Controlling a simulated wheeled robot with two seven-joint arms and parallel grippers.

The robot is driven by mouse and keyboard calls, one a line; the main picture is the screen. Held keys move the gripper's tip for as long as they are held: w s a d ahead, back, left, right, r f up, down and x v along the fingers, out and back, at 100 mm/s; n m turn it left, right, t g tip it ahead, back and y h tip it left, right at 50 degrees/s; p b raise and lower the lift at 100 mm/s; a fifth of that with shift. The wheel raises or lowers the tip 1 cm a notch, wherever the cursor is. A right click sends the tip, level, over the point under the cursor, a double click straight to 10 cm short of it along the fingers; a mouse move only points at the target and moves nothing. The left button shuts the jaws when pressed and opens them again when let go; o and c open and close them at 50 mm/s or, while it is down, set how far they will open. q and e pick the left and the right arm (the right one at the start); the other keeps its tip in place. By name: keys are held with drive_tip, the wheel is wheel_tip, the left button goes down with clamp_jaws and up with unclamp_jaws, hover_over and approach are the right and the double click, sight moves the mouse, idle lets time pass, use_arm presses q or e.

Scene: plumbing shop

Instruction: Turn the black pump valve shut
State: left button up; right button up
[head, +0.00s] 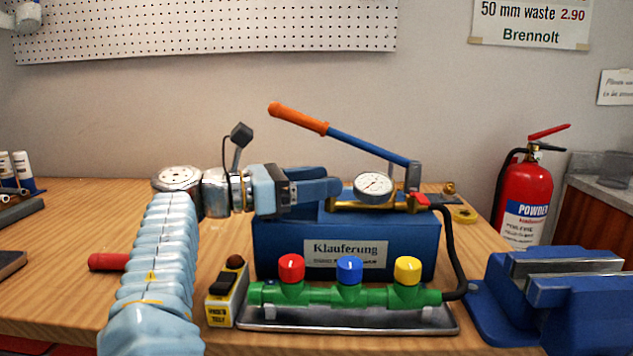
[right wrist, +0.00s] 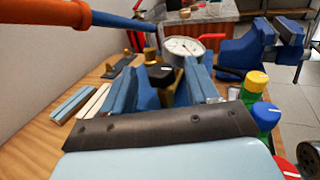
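The black pump valve knob (right wrist: 160,76), with a pale line on its top, shows in the right wrist view between the fingertips of my right gripper (right wrist: 168,70). The fingers stand apart with a gap around the knob; I see no clear contact. In the head view my right gripper (head: 335,188) lies level over the top of the blue pump (head: 290,238), pointing right, and hides the knob. The pressure gauge (head: 374,187) is just beyond the fingertips; it also shows in the right wrist view (right wrist: 183,46). My left gripper is not in view.
The pump lever with orange grip (head: 298,118) slants above the gripper. A green manifold with red, blue and yellow knobs (head: 350,296) stands in front of the pump. A black hose (head: 455,245) and a blue vise (head: 560,300) are at right.

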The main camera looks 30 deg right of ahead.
drive_tip(key=w+a, duration=0.2)
drive_tip(key=a, duration=1.1)
drive_tip(key=shift+w+a, duration=0.2)
drive_tip(key=shift+a, duration=0.15)
